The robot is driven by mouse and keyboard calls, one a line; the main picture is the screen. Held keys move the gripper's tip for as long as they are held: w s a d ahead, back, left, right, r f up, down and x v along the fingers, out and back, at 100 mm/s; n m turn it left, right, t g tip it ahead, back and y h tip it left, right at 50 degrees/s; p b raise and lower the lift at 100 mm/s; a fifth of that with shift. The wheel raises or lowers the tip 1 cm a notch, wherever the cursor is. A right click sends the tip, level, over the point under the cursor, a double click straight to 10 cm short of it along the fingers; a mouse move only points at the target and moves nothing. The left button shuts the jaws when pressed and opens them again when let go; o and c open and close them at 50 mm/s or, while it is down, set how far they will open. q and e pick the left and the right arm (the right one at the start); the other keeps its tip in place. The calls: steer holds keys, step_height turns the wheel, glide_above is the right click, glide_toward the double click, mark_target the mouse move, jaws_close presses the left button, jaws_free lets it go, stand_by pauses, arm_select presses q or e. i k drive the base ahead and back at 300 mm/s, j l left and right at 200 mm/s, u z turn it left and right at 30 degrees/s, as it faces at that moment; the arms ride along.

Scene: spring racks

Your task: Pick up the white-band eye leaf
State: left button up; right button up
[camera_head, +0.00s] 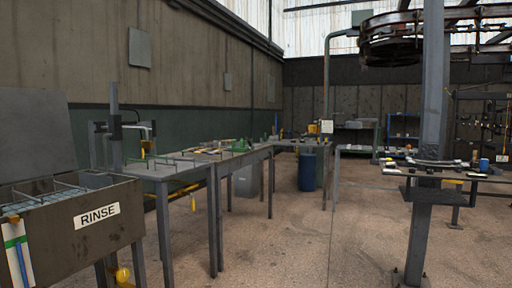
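I cannot make out the white-band eye leaf for certain. Several dark curved leaf-like strips (432,162) with pale bits near their ends lie on a table at the right; they are too small to tell apart. A grey post (431,110) stands in front of part of that table. Neither of my grippers shows in the head view.
A rinse tank (60,236) marked RINSE stands at the left front. Grey tables (172,168) with racks run back from it. A blue barrel (307,172) stands farther back. A round overhead frame (392,42) hangs at upper right. The middle floor (300,238) is clear.

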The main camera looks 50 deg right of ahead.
mark_target(223, 143)
steer(key=z, duration=1.45)
steer(key=i, duration=0.15)
steer(key=i+l+z, duration=0.1)
steer(key=i+z, duration=0.25)
steer(key=i, duration=1.2)
steer(key=i+u, duration=0.1)
steer(key=i, duration=0.75)
steer(key=i+l+u, duration=0.1)
steer(key=i, duration=0.7)
steer(key=i+u, duration=0.15)
steer(key=i, duration=0.3)
steer(key=i+l+u, duration=0.2)
steer(key=i, duration=0.25)
steer(key=i+l+u, duration=0.15)
steer(key=i, duration=0.3)
